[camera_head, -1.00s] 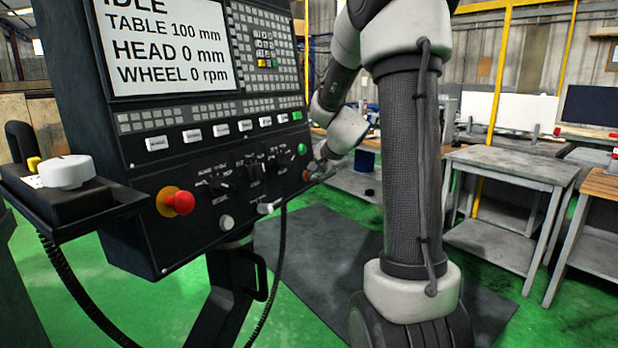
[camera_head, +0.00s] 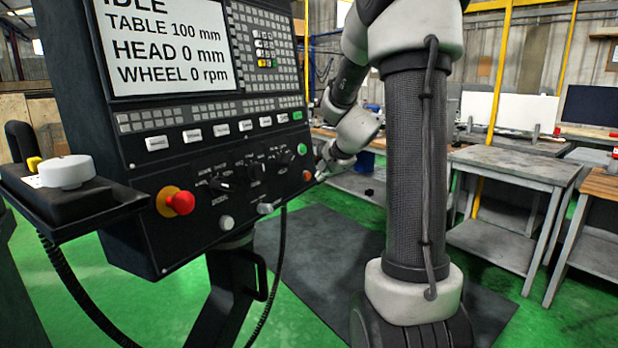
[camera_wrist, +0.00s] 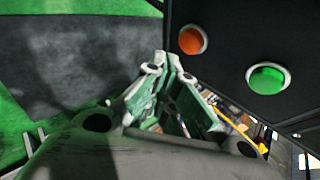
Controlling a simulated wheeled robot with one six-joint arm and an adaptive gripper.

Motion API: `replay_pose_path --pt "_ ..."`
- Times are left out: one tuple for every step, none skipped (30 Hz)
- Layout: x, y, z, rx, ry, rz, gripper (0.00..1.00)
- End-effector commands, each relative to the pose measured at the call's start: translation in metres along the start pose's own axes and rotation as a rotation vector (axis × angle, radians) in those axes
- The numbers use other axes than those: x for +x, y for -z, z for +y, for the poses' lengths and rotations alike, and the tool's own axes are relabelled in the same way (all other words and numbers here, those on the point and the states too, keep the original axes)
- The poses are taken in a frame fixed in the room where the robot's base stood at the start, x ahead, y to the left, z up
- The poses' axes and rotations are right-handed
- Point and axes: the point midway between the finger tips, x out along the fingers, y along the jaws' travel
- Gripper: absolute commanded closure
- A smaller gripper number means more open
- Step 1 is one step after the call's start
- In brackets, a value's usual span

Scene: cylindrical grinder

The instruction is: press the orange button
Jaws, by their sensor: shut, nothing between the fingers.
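The orange button (camera_head: 307,176) sits on the right edge of the black control panel, below a green button (camera_head: 302,149). In the wrist view the orange button (camera_wrist: 190,40) is a round orange cap in a pale ring, with the green button (camera_wrist: 267,78) to its lower right. My gripper (camera_head: 320,174) is just right of the orange button in the head view, small and partly blurred. In the wrist view my gripper (camera_wrist: 165,66) is shut and empty, its fingertips below and left of the orange button and seemingly apart from it.
The panel (camera_head: 140,220) also carries a red emergency knob (camera_head: 180,202), several switches and a screen reading IDLE (camera_head: 170,50). A grey metal table (camera_head: 510,165) stands at the right. A dark mat (camera_head: 330,250) covers the green floor below.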

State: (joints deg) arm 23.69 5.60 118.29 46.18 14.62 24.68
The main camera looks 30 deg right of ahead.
Motion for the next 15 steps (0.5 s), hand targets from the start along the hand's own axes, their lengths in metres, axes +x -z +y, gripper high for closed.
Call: replay_pose_path --pt "-0.004 0.004 0.003 0.002 0.000 0.002 1.00" --pt "-0.006 0.005 0.004 0.002 0.000 0.002 1.00" --pt "-0.009 0.007 0.006 0.002 0.002 0.003 1.00" --pt "-0.012 0.009 0.007 0.003 0.002 0.003 1.00" --pt "-0.014 0.010 0.009 0.001 0.002 0.003 1.00" --pt "-0.016 0.012 0.011 0.001 0.001 0.002 1.00" --pt "-0.018 0.014 0.013 0.002 0.001 0.002 1.00" --pt "-0.020 0.015 0.014 0.002 0.001 0.002 1.00" --pt "-0.023 0.017 0.016 0.002 0.001 0.002 1.00" --pt "-0.024 0.018 0.017 0.002 0.001 0.002 1.00" --pt "-0.026 0.019 0.018 0.001 0.001 0.001 1.00" --pt "-0.027 0.020 0.019 0.000 0.001 0.001 1.00" --pt "-0.028 0.020 0.020 -0.001 0.001 0.001 1.00" --pt "-0.029 0.021 0.020 -0.001 0.001 0.001 1.00" --pt "-0.029 0.021 0.021 -0.001 0.001 0.000 1.00"
